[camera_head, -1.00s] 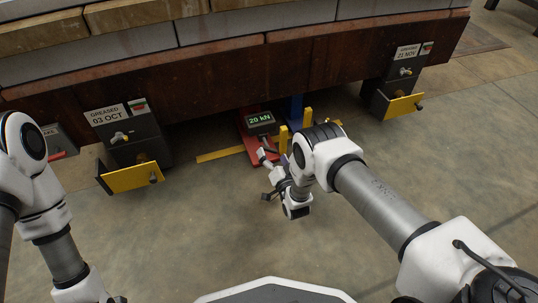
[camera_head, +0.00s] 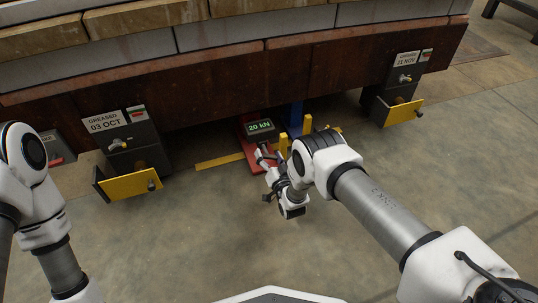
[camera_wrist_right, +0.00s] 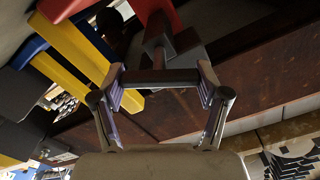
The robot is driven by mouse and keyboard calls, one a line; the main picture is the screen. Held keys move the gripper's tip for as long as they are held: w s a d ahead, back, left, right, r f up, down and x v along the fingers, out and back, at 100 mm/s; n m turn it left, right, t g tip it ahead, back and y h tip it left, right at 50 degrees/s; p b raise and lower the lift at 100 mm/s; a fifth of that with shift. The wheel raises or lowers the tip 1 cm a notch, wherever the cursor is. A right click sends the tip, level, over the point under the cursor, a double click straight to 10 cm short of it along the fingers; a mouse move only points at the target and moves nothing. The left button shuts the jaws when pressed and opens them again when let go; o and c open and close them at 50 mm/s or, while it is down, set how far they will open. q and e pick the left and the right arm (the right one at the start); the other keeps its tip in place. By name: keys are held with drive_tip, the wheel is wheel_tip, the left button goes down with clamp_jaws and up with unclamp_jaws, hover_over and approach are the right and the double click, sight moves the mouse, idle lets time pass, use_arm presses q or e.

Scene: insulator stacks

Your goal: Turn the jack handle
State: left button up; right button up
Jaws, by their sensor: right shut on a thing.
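The jack has a red base (camera_head: 246,137) and stands under the rusty beam, with a blue column (camera_head: 295,116) beside it. Its display (camera_head: 261,127) reads 20 kN. My right gripper (camera_head: 264,158) is at the near end of the jack. In the right wrist view, its two fingers (camera_wrist_right: 160,82) are shut on the dark jack handle (camera_wrist_right: 160,76), whose bar spans between them. The handle's arm leads up to a red part (camera_wrist_right: 160,12). In the head view the grip is small and partly hidden by the gripper. My left gripper is out of frame.
The rusty beam (camera_head: 200,88) hangs low across the back. Dark supports with yellow flaps stand on both sides, left (camera_head: 130,183) and right (camera_head: 403,112). A yellow strip (camera_head: 218,161) lies on the floor left of the jack. The near concrete floor is clear.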

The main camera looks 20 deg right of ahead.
drive_tip(key=n, duration=0.3)
drive_tip(key=o, duration=1.2)
drive_tip(key=shift+c, duration=0.2)
drive_tip(key=s, duration=1.2)
drive_tip(key=shift+d, duration=0.15)
